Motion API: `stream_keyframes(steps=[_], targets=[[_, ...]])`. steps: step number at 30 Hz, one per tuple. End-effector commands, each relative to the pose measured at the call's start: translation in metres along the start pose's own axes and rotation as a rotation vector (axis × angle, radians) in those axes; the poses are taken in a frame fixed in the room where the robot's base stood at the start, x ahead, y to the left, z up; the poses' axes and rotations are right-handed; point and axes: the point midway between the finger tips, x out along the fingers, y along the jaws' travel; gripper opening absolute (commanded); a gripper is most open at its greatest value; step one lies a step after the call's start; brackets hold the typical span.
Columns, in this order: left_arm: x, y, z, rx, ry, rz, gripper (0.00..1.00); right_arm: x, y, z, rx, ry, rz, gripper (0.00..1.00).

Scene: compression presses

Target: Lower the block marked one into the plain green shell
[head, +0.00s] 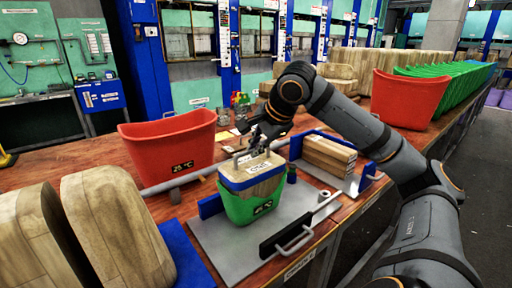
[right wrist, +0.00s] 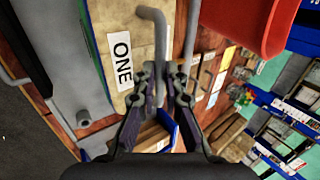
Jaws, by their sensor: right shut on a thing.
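The wooden block marked ONE (head: 256,168) has a blue band and a metal handle on top. Its ONE label also shows in the right wrist view (right wrist: 121,60). My right gripper (head: 250,140) is shut on the block's handle (right wrist: 155,25). The block stands upright with its lower part hidden inside a green shell (head: 240,209), which has a small dark marking on its front. I cannot tell whether the block rests on the shell's bottom. The shell stands on a grey metal plate (head: 215,240). My left gripper is not in view.
A red shell (head: 165,145) with a dark label stands behind to the left. Large wooden blocks (head: 115,230) stand at front left. Another red shell (head: 408,98) and a row of green shells (head: 455,75) stand farther right.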

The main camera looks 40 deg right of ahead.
Motion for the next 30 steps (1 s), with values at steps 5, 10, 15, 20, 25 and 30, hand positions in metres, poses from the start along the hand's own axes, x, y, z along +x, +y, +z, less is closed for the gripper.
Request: stream_keyframes(steps=[5, 10, 15, 20, 25, 30], targets=[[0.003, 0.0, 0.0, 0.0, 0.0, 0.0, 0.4, 0.002, 0.001, 0.0, 0.0, 0.0, -0.003, 0.0], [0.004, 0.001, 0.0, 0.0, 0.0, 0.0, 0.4, 0.003, 0.002, 0.0, 0.0, 0.0, -0.003, 0.14], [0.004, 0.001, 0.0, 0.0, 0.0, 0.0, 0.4, 0.003, 0.002, 0.0, 0.0, 0.0, -0.002, 0.37], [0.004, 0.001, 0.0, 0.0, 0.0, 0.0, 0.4, 0.003, 0.002, 0.0, 0.0, 0.0, -0.001, 0.37], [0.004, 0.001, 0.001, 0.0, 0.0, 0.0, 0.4, 0.001, 0.002, 0.0, 0.0, -0.001, 0.0, 0.37], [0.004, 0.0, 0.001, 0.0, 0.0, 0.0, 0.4, -0.026, 0.001, 0.002, 0.0, -0.006, -0.007, 0.37]])
